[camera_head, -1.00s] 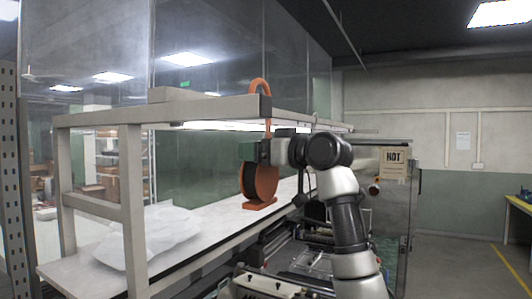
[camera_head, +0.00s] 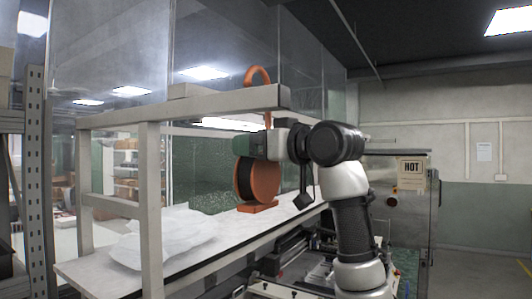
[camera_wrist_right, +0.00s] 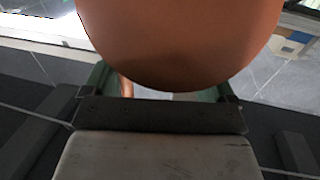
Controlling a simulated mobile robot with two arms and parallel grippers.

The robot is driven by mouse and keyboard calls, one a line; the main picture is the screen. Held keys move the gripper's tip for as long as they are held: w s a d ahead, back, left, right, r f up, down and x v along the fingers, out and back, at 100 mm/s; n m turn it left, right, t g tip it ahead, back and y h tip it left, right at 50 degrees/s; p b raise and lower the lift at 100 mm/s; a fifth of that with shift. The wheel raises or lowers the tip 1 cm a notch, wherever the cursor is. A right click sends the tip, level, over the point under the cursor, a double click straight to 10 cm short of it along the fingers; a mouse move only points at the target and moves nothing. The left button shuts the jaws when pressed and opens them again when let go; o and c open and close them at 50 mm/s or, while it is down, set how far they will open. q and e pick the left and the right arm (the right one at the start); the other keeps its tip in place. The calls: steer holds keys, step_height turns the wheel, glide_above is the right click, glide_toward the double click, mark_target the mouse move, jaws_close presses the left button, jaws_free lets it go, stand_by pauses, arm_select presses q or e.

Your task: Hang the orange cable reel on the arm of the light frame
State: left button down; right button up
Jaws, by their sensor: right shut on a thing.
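The orange cable reel (camera_head: 264,180) hangs upright with its flat foot at the bottom and a curved orange hook (camera_head: 257,74) on top. My right gripper (camera_head: 248,147) is shut on it below the hook. The light frame's arm (camera_head: 215,104) is a pale horizontal beam. The hook's bend shows above the beam near its free end, and the beam hides part of the stem. I cannot tell whether the hook rests on it. In the right wrist view the reel (camera_wrist_right: 180,40) fills the top, with an orange strip between the fingers. My left gripper is not in view.
A white bench top (camera_head: 110,277) lies below, with a crumpled clear plastic bag (camera_head: 165,238) on it. The frame's posts (camera_head: 151,205) stand at left. A glass panel is behind. A metal cabinet with a HOT sign (camera_head: 411,174) stands at right.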

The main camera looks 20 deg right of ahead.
mark_target(251, 158)
steer(key=shift+s+a+b, duration=0.75)
steer(key=shift+s+a, duration=0.3)
steer(key=shift+a, duration=0.25)
steer(key=shift+s+a+f+b, duration=0.1)
steer(key=shift+a+f+b, duration=0.05)
steer(key=shift+f+b, duration=0.9)
steer(key=shift+f, duration=0.4)
